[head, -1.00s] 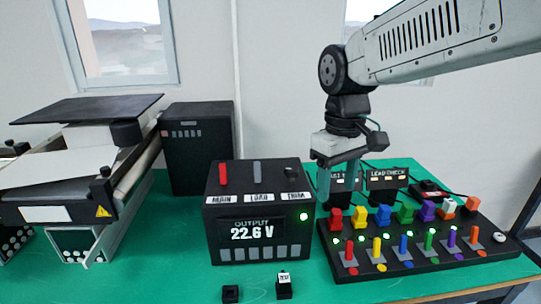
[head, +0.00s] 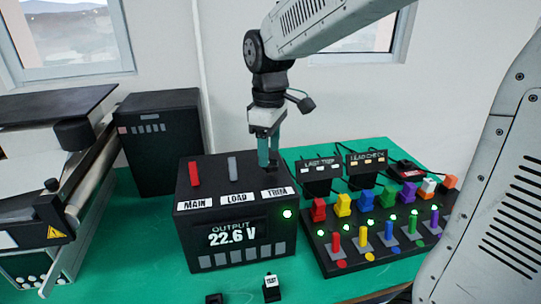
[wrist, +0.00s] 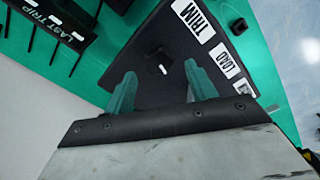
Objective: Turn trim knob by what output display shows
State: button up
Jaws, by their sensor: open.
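The black power box (head: 190,228) stands on the green table with its output display (head: 231,234) reading 22.6 V and a green light lit beside it. Its top carries a red lever, a grey lever and labels MAIN, LOAD and TRIM (head: 274,192). The small dark trim knob shows in the wrist view (wrist: 163,58), behind the TRIM label; in the head view my fingers partly hide it. My gripper (head: 268,163) points down over the box's back right corner. In the wrist view its teal fingers (wrist: 158,88) are apart, with the knob ahead between them, seemingly untouched.
A black panel (head: 345,262) with coloured levers and blocks stands right of the box. LAST TRIP (head: 320,164) and LOAD CHECK (head: 367,160) displays stand behind it. A small TEST button block (head: 271,290) lies in front. A dark cabinet (head: 160,150) stands at back left.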

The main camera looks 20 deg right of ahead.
aim_at(271, 165)
jog(key=shift+f, duration=1.3)
jog(key=c, duration=1)
